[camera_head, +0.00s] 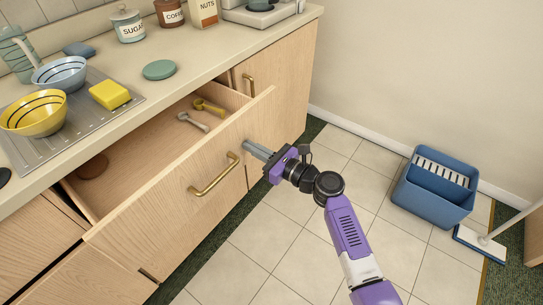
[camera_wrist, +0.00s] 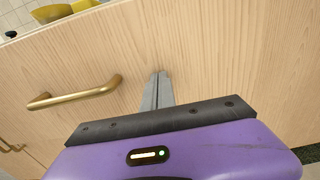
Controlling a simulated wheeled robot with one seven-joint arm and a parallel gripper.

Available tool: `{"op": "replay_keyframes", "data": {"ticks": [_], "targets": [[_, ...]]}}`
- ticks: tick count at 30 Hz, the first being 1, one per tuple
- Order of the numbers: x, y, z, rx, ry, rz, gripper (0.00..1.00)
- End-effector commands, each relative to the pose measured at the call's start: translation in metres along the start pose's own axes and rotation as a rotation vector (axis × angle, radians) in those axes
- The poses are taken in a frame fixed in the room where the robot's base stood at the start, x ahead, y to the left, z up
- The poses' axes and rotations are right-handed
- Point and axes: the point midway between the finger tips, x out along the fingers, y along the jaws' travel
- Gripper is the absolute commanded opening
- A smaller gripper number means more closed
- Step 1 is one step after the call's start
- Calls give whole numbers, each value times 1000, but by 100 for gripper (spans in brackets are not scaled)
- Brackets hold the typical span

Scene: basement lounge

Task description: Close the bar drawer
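The bar drawer (camera_head: 175,208) is a light wooden drawer that stands pulled out from the counter. Its front carries a brass bar handle (camera_head: 214,175). My gripper (camera_head: 250,147) is at the drawer front, to the right of the handle, with its fingers together and pointing at the wood. In the wrist view the closed fingers (camera_wrist: 161,76) reach to the drawer front (camera_wrist: 205,55), and the handle (camera_wrist: 75,95) is to their left. I cannot tell for certain whether the fingertips touch the wood. Nothing shows between the fingers.
Inside the drawer lie a grey utensil (camera_head: 193,121), a yellow one (camera_head: 208,107) and a brown round item (camera_head: 92,166). Bowls, a yellow sponge (camera_head: 110,94) and jars stand on the counter (camera_head: 200,60). A blue bucket (camera_head: 432,190) and a mop (camera_head: 480,243) are on the tiled floor at right.

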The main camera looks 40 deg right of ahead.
Motion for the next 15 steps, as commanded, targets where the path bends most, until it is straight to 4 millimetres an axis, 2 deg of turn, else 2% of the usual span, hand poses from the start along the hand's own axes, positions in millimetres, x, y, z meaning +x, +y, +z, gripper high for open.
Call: {"op": "replay_keyframes", "data": {"ticks": [1, 6, 15], "targets": [[17, 1, 1, -1, -3, 4, 0], [65, 2, 0, 0, -3, 4, 0], [135, 1, -2, -1, -2, 3, 0]]}}
